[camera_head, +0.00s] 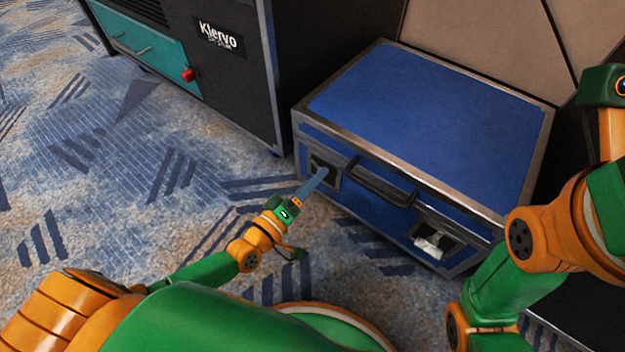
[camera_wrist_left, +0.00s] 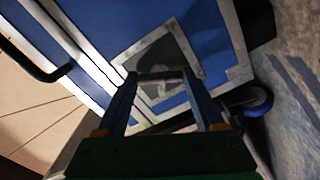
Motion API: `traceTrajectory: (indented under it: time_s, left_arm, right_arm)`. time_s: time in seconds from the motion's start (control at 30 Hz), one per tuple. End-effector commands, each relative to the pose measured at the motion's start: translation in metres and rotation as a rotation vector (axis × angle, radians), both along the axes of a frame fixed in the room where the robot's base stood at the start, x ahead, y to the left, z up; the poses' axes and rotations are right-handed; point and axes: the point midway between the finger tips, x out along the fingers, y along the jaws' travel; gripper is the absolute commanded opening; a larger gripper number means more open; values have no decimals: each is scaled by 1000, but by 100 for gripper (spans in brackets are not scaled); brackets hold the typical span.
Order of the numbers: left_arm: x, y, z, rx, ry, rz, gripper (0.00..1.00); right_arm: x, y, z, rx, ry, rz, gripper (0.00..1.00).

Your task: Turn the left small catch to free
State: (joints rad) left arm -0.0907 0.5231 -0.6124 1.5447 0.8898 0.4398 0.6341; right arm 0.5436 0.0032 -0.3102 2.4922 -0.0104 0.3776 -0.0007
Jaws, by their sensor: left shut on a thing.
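The blue case (camera_head: 430,110) with metal edges stands on the carpet in the head view. The left small catch (camera_head: 324,170) is on its front face, left of the handle, in a dark square plate. The plate also shows in the left wrist view (camera_wrist_left: 160,56). My left gripper (camera_head: 318,181) reaches the catch from the front. In the left wrist view its two fingers (camera_wrist_left: 160,82) are on either side of a dark bar of the catch, shut on it. The fingers partly hide the catch in the head view. My right arm is at the right edge; its fingertips are out of view.
A black handle (camera_head: 383,186) sits mid-front of the case. A right catch (camera_head: 434,241) with a pale piece is further right. A dark cabinet (camera_head: 235,75) with a teal panel and red knob stands behind left. Open carpet (camera_head: 110,190) lies to the left.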

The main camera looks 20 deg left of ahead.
Motion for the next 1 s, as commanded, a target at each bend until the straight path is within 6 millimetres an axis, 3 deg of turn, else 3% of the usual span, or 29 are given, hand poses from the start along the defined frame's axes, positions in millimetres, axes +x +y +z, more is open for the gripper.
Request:
traceTrajectory:
  time_s: [0.5, 1.0]
  left_arm:
    - [0, 0, -1, -359, 130, 0, 14]
    - [0, 0, -1, -468, 170, 1, 14]
  right_arm:
    - [-1, 0, -3, 0, -3, 0, 50]
    - [-6, 0, -3, 2, -21, 3, 50]
